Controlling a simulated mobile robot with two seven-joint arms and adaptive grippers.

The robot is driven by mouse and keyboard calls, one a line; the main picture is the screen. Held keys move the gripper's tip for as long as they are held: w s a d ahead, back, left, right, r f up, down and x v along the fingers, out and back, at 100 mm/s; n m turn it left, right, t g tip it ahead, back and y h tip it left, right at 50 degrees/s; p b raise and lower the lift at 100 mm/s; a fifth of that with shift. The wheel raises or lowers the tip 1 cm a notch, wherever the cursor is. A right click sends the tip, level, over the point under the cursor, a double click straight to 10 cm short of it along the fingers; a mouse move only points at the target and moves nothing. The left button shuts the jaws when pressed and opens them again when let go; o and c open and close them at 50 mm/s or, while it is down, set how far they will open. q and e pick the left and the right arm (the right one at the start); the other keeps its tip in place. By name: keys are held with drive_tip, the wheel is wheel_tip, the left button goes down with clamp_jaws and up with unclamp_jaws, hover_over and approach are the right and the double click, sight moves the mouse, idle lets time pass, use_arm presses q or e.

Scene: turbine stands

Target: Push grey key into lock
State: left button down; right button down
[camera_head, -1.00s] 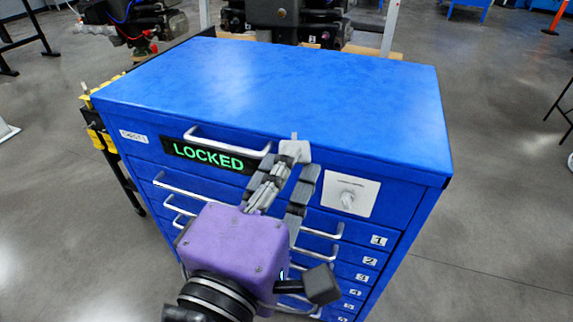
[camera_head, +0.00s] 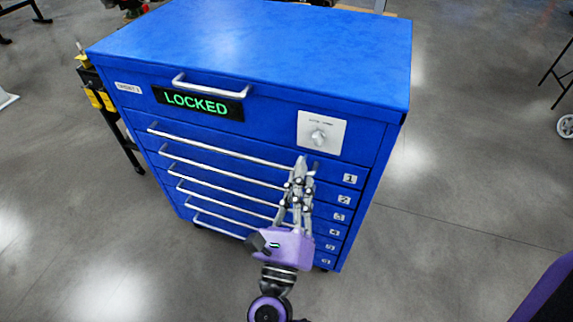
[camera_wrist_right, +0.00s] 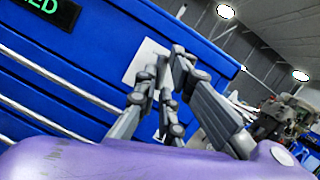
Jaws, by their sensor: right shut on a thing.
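The lock (camera_head: 318,137) is a round grey knob-like piece on a white plate (camera_head: 336,126) at the upper right of the blue cabinet's front. My right gripper (camera_head: 301,170) is in front of the cabinet, below and slightly left of the lock in the head view. It is shut on a small light-grey piece, seemingly the grey key (camera_head: 302,162), mostly hidden by the fingers. In the right wrist view the fingertips (camera_wrist_right: 170,68) overlap the white plate (camera_wrist_right: 146,62); the lock itself is hidden there. I cannot tell the gap between key and lock. My left gripper is out of view.
The blue cabinet (camera_head: 250,45) has several numbered drawers with long metal handles (camera_head: 215,145), close to my right gripper. A green LOCKED sign (camera_head: 197,103) is on its upper front, by a top handle (camera_head: 205,92). The floor (camera_head: 470,200) to the right is clear.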

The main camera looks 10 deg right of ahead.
sight(307, 171)
drive_tip(key=shift+w+d+f+n, duration=0.4)
drive_tip(key=shift+d+f, duration=0.25)
drive_tip(key=shift+f, duration=0.1)
drive_tip(key=shift+w+d, duration=0.15)
drive_tip(key=shift+w, duration=0.15)
drive_tip(key=shift+w+d+r+p, duration=0.1)
drive_tip(key=shift+w+d+p, duration=0.25)
drive_tip(key=shift+w+d, duration=0.55)
drive_tip(key=shift+w, duration=0.3)
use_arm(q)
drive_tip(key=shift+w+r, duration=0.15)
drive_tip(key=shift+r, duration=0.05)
use_arm(e)
drive_tip(key=shift+w, duration=0.15)
drive_tip(key=shift+d, duration=0.1)
